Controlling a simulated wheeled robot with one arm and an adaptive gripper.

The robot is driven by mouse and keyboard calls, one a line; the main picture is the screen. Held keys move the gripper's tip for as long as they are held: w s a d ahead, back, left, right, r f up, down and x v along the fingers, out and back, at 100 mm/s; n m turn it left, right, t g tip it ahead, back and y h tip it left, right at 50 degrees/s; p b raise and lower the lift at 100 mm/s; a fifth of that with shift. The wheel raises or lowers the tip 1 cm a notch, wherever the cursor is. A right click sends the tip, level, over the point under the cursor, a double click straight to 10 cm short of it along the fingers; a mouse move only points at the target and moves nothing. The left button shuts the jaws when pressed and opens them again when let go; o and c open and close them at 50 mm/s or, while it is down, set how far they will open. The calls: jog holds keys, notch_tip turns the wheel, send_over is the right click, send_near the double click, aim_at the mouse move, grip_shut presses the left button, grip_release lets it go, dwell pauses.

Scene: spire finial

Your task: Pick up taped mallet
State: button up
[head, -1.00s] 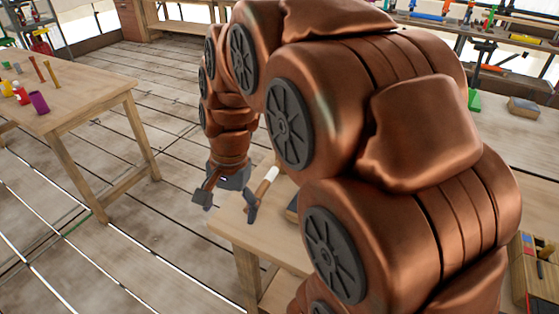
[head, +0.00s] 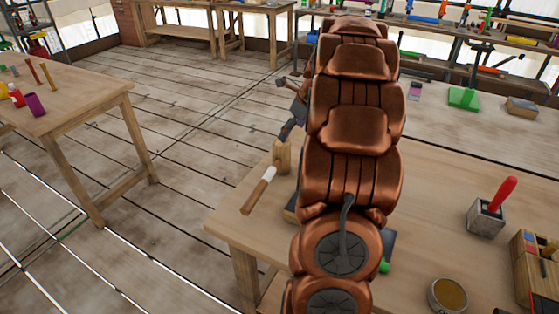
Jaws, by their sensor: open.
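The taped mallet shows as a brown wooden handle (head: 258,194) with a white taped band, lying at the left edge of the near workbench (head: 238,232). A pale wooden block (head: 281,156) stands just behind the white band; I cannot tell whether it is the mallet's head or a separate piece. My gripper (head: 289,96) is open and empty, beyond and above the mallet, apart from it. It is partly hidden by my copper arm, which also covers the middle of the bench.
A grey holder with a red handle (head: 487,211), a round tin (head: 447,296) and a wooden tool box (head: 535,270) stand on the bench at right. A green object (head: 464,98) lies farther back. Another table (head: 70,100) with bottles is at left, with open floor between.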

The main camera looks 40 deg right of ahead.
aim_at(281, 144)
jog(key=shift+w+a+p+x, duration=0.15)
jog(key=shift+p+x, duration=0.25)
jog(key=shift+x, duration=1.45)
jog(key=shift+w+a+p+x, duration=0.15)
jog(key=shift+p+x, duration=0.25)
jog(key=shift+x, duration=1.4)
jog(key=shift+s+r, duration=0.1)
jog(key=c, duration=1.3)
jog(key=shift+c, duration=0.3)
jog(key=shift+r, duration=0.1)
